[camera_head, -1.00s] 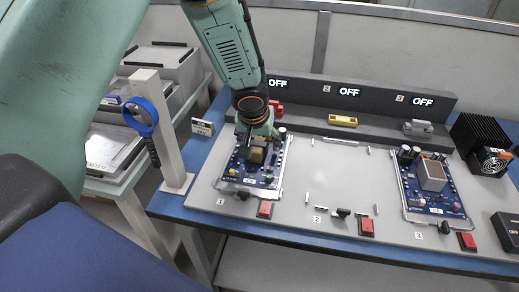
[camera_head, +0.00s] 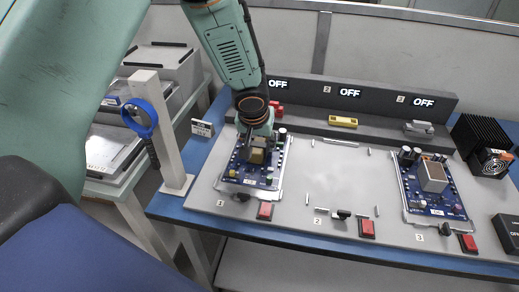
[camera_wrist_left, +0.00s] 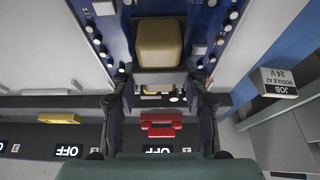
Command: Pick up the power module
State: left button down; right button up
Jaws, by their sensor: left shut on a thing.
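The power module, a blue circuit board (camera_head: 235,175) with a tan-gold block (camera_head: 258,156), is at station 1 on the left of the grey panel. My left gripper (camera_head: 259,143) reaches down from above and is shut on the block. In the left wrist view, the block (camera_wrist_left: 160,42) shows at the top, past my gripper's fingers (camera_wrist_left: 161,98), and the blue board (camera_wrist_left: 115,22) lies around it. The finger contact is partly hidden. I cannot tell whether the board is clear of the panel. My right gripper is not in view.
Red buttons (camera_head: 367,228) line the front. A grey ledge (camera_head: 310,98) with OFF displays runs behind. A post (camera_head: 170,130) with a blue magnifier stands left.

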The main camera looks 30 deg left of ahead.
pick_arm(q)
jog(key=shift+r, duration=0.1)
dwell(0.3)
jog(key=shift+w+r+p, duration=0.1)
jog(key=shift+r+p, duration=0.15)
jog(key=shift+p, duration=0.05)
notch_tip(320, 180, up, 32)
jog(key=p, duration=1.5)
jog(key=shift+f, duration=0.25)
jog(key=shift+f, duration=0.1)
